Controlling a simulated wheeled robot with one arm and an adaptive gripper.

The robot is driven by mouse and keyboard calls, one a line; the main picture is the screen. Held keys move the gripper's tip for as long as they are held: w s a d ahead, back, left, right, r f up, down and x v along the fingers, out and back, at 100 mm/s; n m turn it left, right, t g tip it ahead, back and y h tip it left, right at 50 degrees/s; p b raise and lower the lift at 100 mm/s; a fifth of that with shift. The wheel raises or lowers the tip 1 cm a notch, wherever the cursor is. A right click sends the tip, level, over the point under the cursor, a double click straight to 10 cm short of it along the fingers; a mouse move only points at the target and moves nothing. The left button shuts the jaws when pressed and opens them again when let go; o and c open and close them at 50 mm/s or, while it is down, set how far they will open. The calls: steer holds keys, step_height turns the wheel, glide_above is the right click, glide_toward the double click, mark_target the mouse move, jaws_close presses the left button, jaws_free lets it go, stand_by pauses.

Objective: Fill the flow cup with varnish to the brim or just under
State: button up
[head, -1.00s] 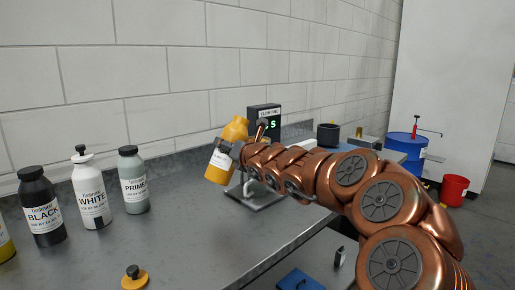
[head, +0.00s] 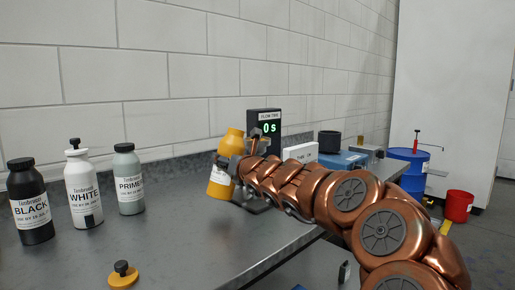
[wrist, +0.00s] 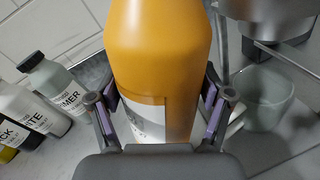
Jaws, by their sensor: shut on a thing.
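An orange bottle (head: 219,186) with a white label stands nearly upright in my gripper (head: 229,166). In the wrist view the pads of my gripper (wrist: 160,105) are shut on both sides of the bottle (wrist: 158,60); its mouth is out of the picture. A metal cup (wrist: 268,14), which looks like the flow cup, is at the upper right of the wrist view, beside the bottle and apart from it. A translucent beaker (wrist: 268,98) stands below it. The cup's inside and fill level cannot be seen. In the head view my arm and gripper hide the cup.
A flow timer (head: 265,128) showing 0 s stands behind my gripper. Black (head: 29,205), white (head: 83,192) and primer (head: 129,182) bottles stand at left. A yellow-based black knob (head: 122,275) is at the front. The bench (head: 170,240) between is clear.

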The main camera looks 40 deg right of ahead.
mark_target(227, 134)
steer(key=shift+a+r+n+t, duration=0.15)
steer(key=shift+r+n+t, duration=0.05)
steer(key=shift+r+n, duration=0.9)
steer(key=shift+a+r+n+t, duration=0.1)
steer(key=shift+r+n+t, duration=0.1)
steer(key=shift+r+n, duration=0.9)
steer(key=shift+m, duration=0.3)
step_height(227, 134, up, 6)
steer(key=p, duration=0.4)
steer(key=shift+f+p, duration=0.25)
steer(key=shift+p, duration=0.15)
steer(key=shift+f, duration=0.1)
